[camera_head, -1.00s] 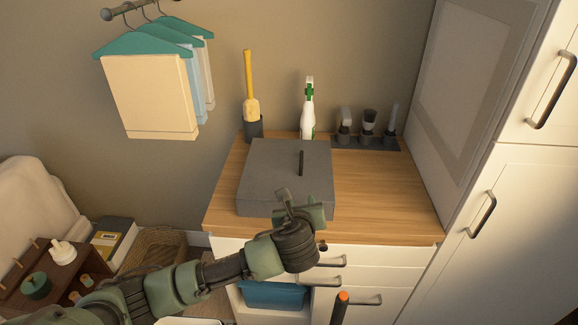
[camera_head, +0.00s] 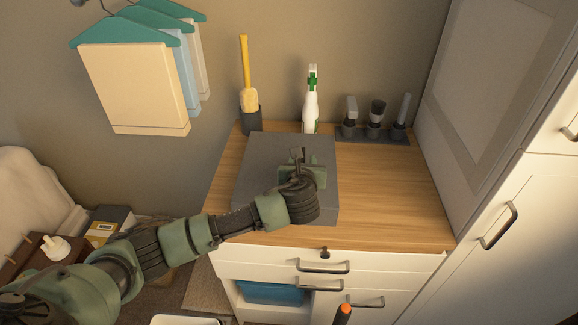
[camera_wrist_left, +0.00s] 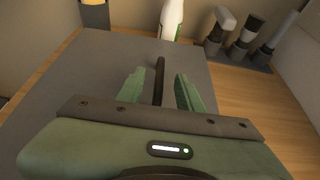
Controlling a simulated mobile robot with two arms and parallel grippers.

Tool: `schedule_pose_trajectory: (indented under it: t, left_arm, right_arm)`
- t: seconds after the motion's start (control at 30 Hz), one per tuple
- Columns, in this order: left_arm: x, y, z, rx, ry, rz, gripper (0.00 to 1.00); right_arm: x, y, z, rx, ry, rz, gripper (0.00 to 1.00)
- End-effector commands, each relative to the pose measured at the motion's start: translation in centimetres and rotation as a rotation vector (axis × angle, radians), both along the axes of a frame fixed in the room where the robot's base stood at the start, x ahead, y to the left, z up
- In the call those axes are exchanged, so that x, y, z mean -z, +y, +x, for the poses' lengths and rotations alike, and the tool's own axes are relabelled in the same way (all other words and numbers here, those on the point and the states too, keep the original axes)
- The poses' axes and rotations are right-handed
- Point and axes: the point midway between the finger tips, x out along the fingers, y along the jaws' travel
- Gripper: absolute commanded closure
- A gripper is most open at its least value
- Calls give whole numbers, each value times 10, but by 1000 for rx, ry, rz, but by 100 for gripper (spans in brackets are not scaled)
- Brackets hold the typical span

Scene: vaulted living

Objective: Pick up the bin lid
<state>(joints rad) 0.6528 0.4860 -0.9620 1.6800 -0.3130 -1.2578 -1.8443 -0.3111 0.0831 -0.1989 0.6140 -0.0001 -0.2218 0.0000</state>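The bin lid looks like a dark grey square slab (camera_head: 262,160) lying on the wooden counter; whether a bin body is beneath it I cannot tell. A thin dark upright handle (camera_wrist_left: 159,78) stands on it. My left gripper (camera_head: 300,158) is over the right part of the slab. In the left wrist view its two green fingers (camera_wrist_left: 158,92) are open, with the handle between them and a gap visible on each side. In the head view the handle is mostly hidden by the gripper. My right gripper is not in view.
The wooden counter (camera_head: 385,190) is clear to the right. Behind the slab stand a brush holder (camera_head: 251,121), a white spray bottle (camera_head: 311,112) and a rack of small brushes (camera_head: 372,134). A tall white cabinet (camera_head: 505,150) bounds the right side.

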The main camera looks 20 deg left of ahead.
Motion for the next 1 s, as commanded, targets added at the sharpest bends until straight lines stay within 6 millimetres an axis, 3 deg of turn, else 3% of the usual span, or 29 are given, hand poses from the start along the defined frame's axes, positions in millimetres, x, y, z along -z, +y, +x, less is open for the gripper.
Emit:
schedule_pose_trajectory:
  t: [0.2,0.5,0.63,0.67,1.0]
  left_arm:
    - [11,7,24,-1,0,0,64]
    - [14,8,28,1,0,0,64]
    - [14,8,28,1,0,0,97]
    - [14,8,28,0,0,0,100]
    - [14,8,28,0,0,0,100]
  right_arm:
    - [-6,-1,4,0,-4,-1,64]
    - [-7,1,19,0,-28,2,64]
    - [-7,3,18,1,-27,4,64]
    - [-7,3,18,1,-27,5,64]
    - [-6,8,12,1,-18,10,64]
